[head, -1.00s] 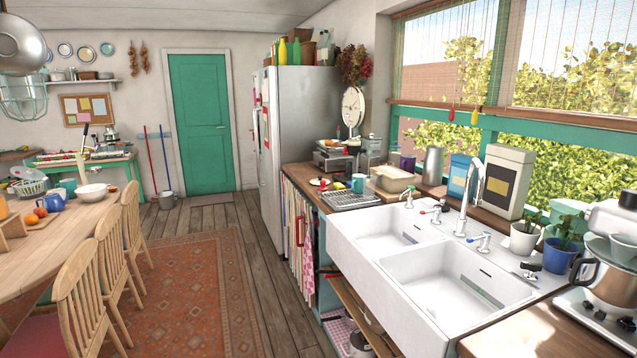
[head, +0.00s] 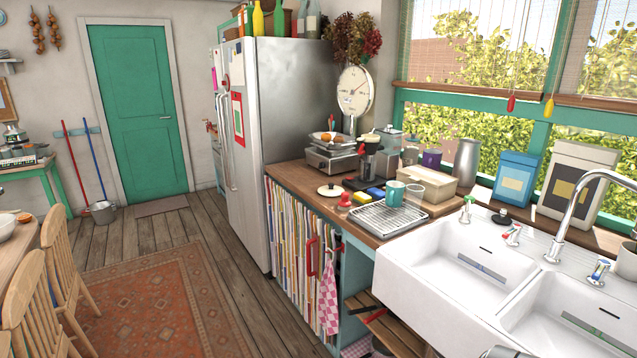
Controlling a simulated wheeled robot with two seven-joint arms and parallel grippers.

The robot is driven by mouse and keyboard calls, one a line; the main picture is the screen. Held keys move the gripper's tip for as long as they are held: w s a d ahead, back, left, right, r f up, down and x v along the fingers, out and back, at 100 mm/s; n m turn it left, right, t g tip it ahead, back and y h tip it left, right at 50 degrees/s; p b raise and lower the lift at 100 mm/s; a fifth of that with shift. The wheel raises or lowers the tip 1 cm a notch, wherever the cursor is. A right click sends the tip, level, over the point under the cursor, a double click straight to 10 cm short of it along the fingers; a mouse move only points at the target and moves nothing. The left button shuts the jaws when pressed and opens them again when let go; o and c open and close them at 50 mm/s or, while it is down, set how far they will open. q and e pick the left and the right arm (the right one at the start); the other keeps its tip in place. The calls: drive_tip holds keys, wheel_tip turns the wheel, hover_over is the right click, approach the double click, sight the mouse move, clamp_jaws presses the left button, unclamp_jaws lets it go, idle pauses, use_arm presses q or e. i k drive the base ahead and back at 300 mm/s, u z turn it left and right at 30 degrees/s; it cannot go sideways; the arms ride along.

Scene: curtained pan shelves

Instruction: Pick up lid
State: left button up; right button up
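A small round cream lid (head: 330,190) with a dark knob lies flat on the wooden counter, left of the dish rack and close to the counter's front edge. It is small in the head view, and I cannot tell whether it is the lid meant. Neither of my grippers can be made out in the head view. A grey rounded piece shows at the bottom edge, too cut off to identify.
A metal dish rack (head: 388,218), a teal mug (head: 395,193) and a kitchen scale (head: 333,157) crowd the counter. A white double sink (head: 470,270) stands to the right, a fridge (head: 300,110) behind. Open floor and a rug (head: 150,300) lie left.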

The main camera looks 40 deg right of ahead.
sight(330, 190)
drive_tip(key=z, duration=0.45)
drive_tip(key=i, duration=1.25)
drive_tip(key=z, duration=1.7)
drive_tip(key=i, duration=0.8)
drive_tip(key=z, duration=0.7)
